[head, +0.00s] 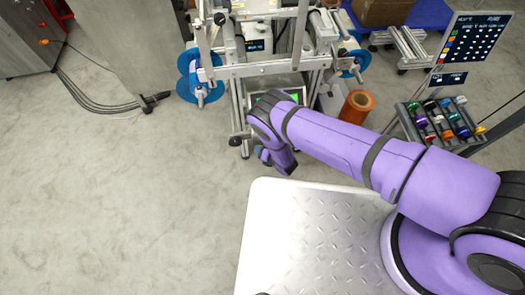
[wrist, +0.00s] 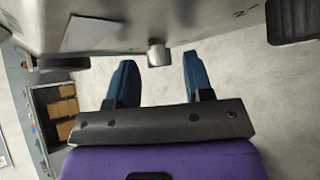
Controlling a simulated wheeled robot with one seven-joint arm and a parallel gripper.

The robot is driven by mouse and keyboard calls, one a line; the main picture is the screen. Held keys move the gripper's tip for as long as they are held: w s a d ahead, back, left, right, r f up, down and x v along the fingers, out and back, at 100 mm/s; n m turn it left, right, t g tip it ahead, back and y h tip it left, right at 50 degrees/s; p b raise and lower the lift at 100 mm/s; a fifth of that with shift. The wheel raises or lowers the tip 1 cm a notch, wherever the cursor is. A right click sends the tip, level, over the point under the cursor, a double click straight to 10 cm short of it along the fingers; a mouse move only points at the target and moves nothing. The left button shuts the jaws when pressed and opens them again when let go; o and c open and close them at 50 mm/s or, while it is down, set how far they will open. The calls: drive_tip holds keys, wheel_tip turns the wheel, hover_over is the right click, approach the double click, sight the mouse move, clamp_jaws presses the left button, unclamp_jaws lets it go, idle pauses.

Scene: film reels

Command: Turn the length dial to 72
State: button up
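In the wrist view my gripper (wrist: 158,78) shows two blue fingers, spread apart with a clear gap. A small metallic knob (wrist: 158,54) sticks out from the lower edge of a grey metal panel (wrist: 165,20), in line with the gap and just beyond or at the fingertips. It may be the length dial; I see no scale or pointer on it, and contact cannot be told. In the head view my gripper (head: 268,157) is small and partly hidden by my purple arm, low in front of the reel machine (head: 270,68). No reading of 72 is legible.
Blue reels (head: 188,75) flank the machine, and a lit green screen shows just behind my arm. An orange roll (head: 357,106) and a rack of coloured spools (head: 442,118) stand right. The wrist view shows a shelf of boxes (wrist: 62,108).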

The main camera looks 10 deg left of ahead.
drive_tip(key=c, duration=0.8)
drive_tip(key=shift+o, duration=0.2)
drive_tip(key=shift+d+f+m+y, duration=0.1)
drive_tip(key=shift+f+m+y, duration=0.05)
drive_tip(key=shift+m+y, duration=0.85)
drive_tip(key=shift+d+f+m+y, duration=0.15)
drive_tip(key=shift+m+y, duration=0.45)
drive_tip(key=shift+y, duration=0.7)
drive_tip(key=o, duration=0.9)
drive_tip(key=shift+o, duration=0.2)
